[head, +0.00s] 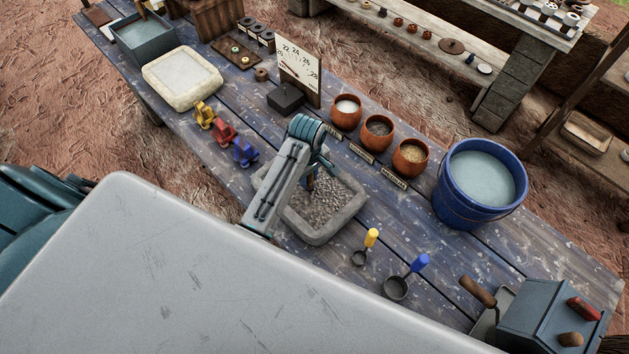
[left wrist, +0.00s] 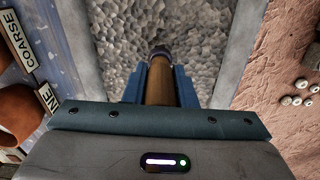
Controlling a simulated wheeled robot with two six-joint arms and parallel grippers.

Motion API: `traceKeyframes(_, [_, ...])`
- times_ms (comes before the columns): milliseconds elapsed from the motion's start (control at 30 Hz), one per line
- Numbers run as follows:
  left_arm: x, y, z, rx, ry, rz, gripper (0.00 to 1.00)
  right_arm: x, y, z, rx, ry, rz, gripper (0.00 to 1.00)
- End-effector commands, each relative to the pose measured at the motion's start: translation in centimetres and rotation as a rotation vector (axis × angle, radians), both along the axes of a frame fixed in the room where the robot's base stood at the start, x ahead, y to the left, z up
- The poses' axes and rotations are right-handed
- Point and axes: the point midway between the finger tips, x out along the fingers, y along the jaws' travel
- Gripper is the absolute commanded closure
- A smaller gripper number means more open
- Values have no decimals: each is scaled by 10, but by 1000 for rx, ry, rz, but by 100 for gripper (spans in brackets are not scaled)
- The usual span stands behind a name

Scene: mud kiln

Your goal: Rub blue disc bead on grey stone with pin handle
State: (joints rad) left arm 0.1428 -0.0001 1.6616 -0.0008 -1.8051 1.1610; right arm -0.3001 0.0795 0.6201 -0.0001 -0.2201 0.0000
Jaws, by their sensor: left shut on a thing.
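The grey stone (head: 316,206) is a shallow grey basin with a rough, pebbly inside, standing mid-table; its rough face (left wrist: 205,38) fills the upper middle of the left wrist view. My left gripper (head: 312,178) is over the basin, pointing down. It is shut on the brown pin handle (left wrist: 159,85), which stands between its blue fingers. The handle's far end has a dark round tip (left wrist: 160,52) against the rough grey surface. I cannot tell whether this tip is the blue disc bead, or whether it touches the stone. My right gripper is not in view.
Three orange bowls (head: 378,130) and a blue bucket (head: 450,205) stand behind and right of the basin. Yellow, red and blue small pieces (head: 224,132) lie to its left. Two scoops (head: 397,288) lie in front at right. A dial board (head: 298,68) stands behind.

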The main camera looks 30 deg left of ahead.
Motion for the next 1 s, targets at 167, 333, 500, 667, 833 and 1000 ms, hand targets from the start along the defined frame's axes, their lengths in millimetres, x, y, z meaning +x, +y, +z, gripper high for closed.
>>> traceKeyframes(167, [2,6,0,0,-1,0,94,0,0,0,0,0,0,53])
traceKeyframes(333, [6,16,0,2,0,1,94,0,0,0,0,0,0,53])
traceKeyframes(500, [11,31,0,2,-1,1,94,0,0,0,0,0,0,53])
traceKeyframes(667, [14,39,-2,0,1,1,94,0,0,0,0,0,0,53])
traceKeyframes(833, [15,44,-2,0,1,0,94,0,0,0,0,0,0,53])
traceKeyframes(1000, [20,58,-1,3,-1,1,94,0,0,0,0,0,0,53])
